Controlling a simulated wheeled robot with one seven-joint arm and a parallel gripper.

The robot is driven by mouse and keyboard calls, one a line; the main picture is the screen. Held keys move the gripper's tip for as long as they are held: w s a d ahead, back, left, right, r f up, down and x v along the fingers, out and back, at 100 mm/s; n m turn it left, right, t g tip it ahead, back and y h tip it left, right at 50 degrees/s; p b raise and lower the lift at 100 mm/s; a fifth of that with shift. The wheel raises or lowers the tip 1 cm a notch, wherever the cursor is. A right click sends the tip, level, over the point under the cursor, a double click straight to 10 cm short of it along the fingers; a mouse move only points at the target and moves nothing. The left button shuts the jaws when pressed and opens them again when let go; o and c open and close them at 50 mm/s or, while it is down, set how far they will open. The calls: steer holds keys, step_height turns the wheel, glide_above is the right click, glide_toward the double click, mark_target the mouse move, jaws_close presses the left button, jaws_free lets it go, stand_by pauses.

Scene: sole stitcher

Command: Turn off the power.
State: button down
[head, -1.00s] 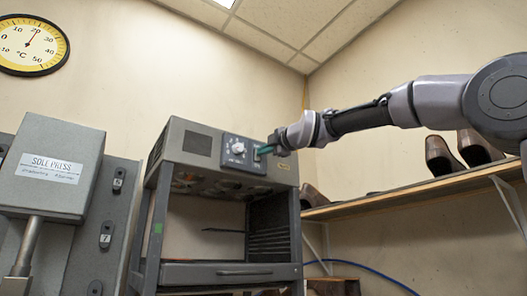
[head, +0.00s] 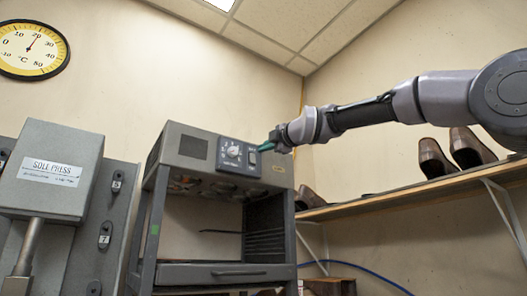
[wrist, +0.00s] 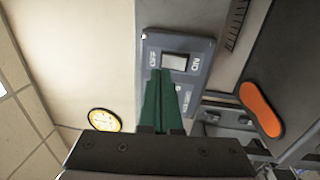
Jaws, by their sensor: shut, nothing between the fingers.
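My gripper (head: 264,147) is shut and empty beside the panel's upper right, near the switch. Its green fingers (wrist: 161,72) lie together, tips by the switch's edge in the wrist view; I cannot tell whether they touch. The switch's position is too small to read.
A sole press (head: 55,170) stands at left, next to the cabinet. A wooden shelf (head: 400,197) with brown shoes (head: 434,158) runs along the right wall, below my arm. An orange oval part (wrist: 261,108) shows at right in the wrist view.

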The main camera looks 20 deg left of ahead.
steer(key=s+d+r, duration=0.1)
steer(key=s+d, duration=0.5)
steer(key=d, duration=0.1)
steer(key=shift+s+d+r, duration=0.15)
steer(key=shift+s+d, duration=0.05)
steer(key=shift+s, duration=0.05)
steer(key=w+d+f+m+g+h, duration=0.15)
steer(key=d+f+m+h, duration=0.75)
steer(key=d+f+m, duration=1.15)
steer(key=s+d+f+m+g+h, duration=0.1)
steer(key=s+d+f+m, duration=0.2)
steer(key=f, duration=0.6)
steer(key=s+d+f+m+g+h, duration=0.1)
steer(key=s+d+f+m, duration=0.3)
steer(key=d+f, duration=0.4)
steer(key=s+d+f+m+g+h, duration=0.1)
steer(key=s+d+f+m, duration=0.3)
steer(key=f, duration=0.6)
steer(key=shift+s+d+g+h, duration=0.45)
steer(key=shift+s+d, duration=0.3)
steer(key=shift+d, duration=0.45)
steer(key=shift+f+m, duration=0.1)
steer(key=shift+m, duration=0.15)
